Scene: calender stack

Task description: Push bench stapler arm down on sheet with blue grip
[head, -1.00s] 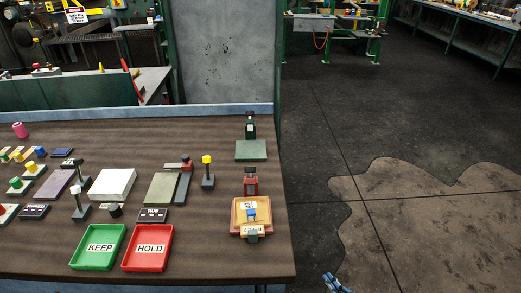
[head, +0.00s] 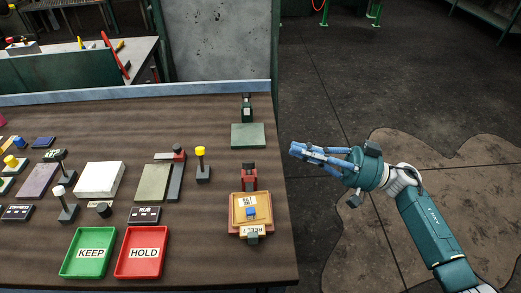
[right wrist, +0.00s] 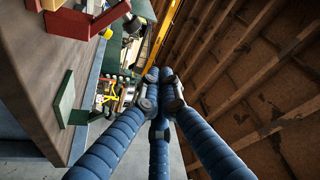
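A tan-yellow sheet (head: 239,216) with a small blue grip (head: 251,212) lies on a red-edged base near the bench's right edge. A red and dark stapler-like device (head: 249,175) stands just behind it; I cannot tell how its arm joins the base. My right gripper (head: 298,151) is over the floor side, just right of the bench edge, its fingers pointing left. Its blue fingers (right wrist: 163,76) converge at the tips in the right wrist view, with nothing between them. It is apart from the sheet and the device. My left gripper is out of view.
A green plate (head: 248,137) with a dark green device (head: 247,109) stands farther back. Left are a yellow-topped post (head: 201,163), a white block (head: 99,180), a green KEEP tray (head: 88,275) and a red HOLD tray (head: 139,273).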

